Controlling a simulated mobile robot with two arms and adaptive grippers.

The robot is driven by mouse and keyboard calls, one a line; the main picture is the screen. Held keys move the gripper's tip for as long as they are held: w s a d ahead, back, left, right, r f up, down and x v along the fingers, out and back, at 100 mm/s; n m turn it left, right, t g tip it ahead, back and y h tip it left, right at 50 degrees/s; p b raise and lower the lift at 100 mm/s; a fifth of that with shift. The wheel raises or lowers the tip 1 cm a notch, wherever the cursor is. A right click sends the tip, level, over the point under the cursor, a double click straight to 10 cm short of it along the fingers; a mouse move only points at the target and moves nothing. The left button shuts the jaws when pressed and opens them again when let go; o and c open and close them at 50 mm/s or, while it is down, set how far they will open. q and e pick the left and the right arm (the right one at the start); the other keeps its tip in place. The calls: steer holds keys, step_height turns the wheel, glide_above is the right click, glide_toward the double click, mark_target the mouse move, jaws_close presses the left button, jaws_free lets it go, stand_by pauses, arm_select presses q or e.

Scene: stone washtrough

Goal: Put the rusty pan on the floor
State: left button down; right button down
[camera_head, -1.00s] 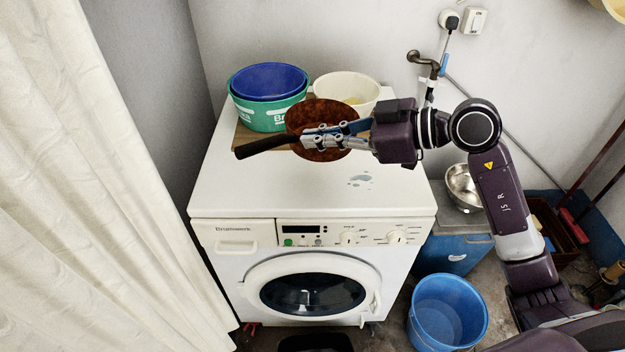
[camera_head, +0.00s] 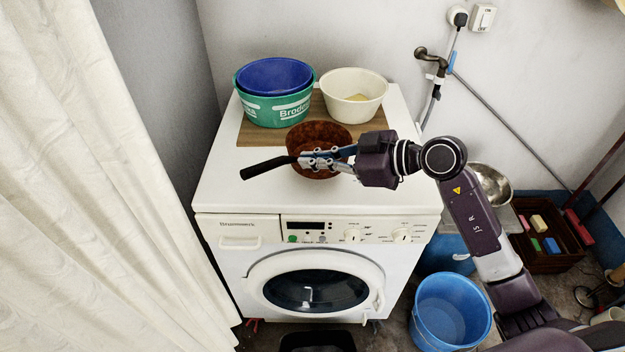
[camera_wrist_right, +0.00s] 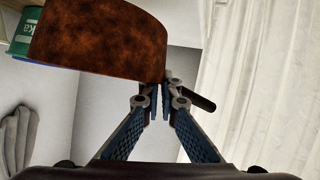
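The rusty pan (camera_head: 318,134) is brown, round and deep, with a black handle (camera_head: 267,167) pointing left. It is over the top of the white washing machine, in front of the wooden board. My right gripper (camera_head: 308,160) reaches in from the right and is shut on the pan where the handle meets the body. In the right wrist view the fingertips (camera_wrist_right: 167,92) close on the handle, and the rusty side of the pan (camera_wrist_right: 100,38) fills the upper left. I cannot tell whether the pan touches the machine top. My left gripper is not in view.
On the washing machine (camera_head: 225,190), a green tub (camera_head: 272,108) with a blue basin (camera_head: 275,74) and a cream bowl (camera_head: 352,108) stand on the board (camera_head: 258,135). A blue bucket (camera_head: 450,312) stands on the floor, right. A wooden crate (camera_head: 545,262) is farther right. A curtain (camera_head: 100,200) hangs left.

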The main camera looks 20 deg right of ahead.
step_height(320, 180, down, 6)
steer(key=shift+r+b, duration=0.1)
steer(key=shift+b, duration=0.2)
steer(key=c, duration=2.7)
jaws_free()
steer(key=shift+f, duration=0.2)
steer(key=o, duration=0.5)
steer(key=shift+o, duration=0.2)
steer(key=shift+r, duration=0.15)
